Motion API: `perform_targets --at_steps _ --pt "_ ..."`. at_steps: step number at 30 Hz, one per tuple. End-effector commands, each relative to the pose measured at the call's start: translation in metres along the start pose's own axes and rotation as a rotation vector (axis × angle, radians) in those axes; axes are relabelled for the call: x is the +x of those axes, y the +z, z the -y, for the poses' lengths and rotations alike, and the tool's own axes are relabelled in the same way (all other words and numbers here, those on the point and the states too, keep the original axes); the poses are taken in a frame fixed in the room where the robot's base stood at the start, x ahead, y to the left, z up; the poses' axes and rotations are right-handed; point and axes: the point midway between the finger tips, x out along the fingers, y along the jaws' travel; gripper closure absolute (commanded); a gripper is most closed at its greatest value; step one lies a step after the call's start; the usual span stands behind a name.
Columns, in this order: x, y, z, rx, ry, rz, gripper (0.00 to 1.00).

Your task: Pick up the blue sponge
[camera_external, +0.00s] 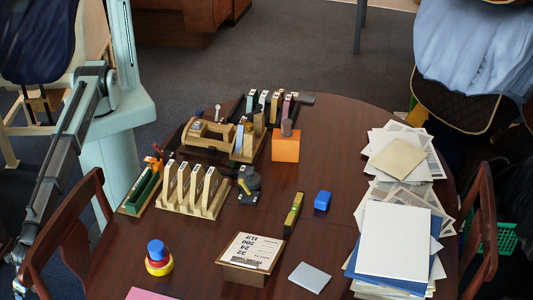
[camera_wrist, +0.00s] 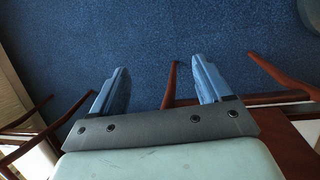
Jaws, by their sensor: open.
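In the external view my arm hangs down at the left, off the table and far from the block. The gripper's end is hard to make out there, near the lower left edge.
The round table (camera_external: 330,155) holds a wooden rack (camera_external: 192,190), an orange block (camera_external: 286,146), a sign (camera_external: 252,252), a red, yellow and blue object (camera_external: 158,258) and paper stacks (camera_external: 396,240). A wooden chair (camera_external: 65,240) stands between my arm and the table.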

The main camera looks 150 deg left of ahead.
Motion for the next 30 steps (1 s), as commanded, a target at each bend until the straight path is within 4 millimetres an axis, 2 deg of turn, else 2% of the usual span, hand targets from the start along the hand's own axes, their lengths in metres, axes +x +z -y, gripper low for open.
perform_targets --at_steps 1,9,14,17,20,23,24,27,30 --pt "-0.017 0.006 -0.023 -0.010 0.013 -0.002 0.22" --pt "-0.114 0.036 -0.102 -0.057 0.067 -0.032 0.22" --pt "-0.180 0.039 -0.136 -0.031 0.100 -0.098 0.22" --pt "-0.221 0.031 -0.150 0.008 0.115 -0.161 0.22" --pt "-0.264 0.015 -0.160 0.063 0.125 -0.236 0.22" --pt "-0.313 -0.014 -0.163 0.139 0.120 -0.330 0.22" --pt "-0.334 -0.033 -0.162 0.180 0.110 -0.373 0.22" --pt "-0.374 -0.083 -0.150 0.276 0.070 -0.450 0.22" --pt "-0.398 -0.132 -0.133 0.359 0.022 -0.485 0.22"
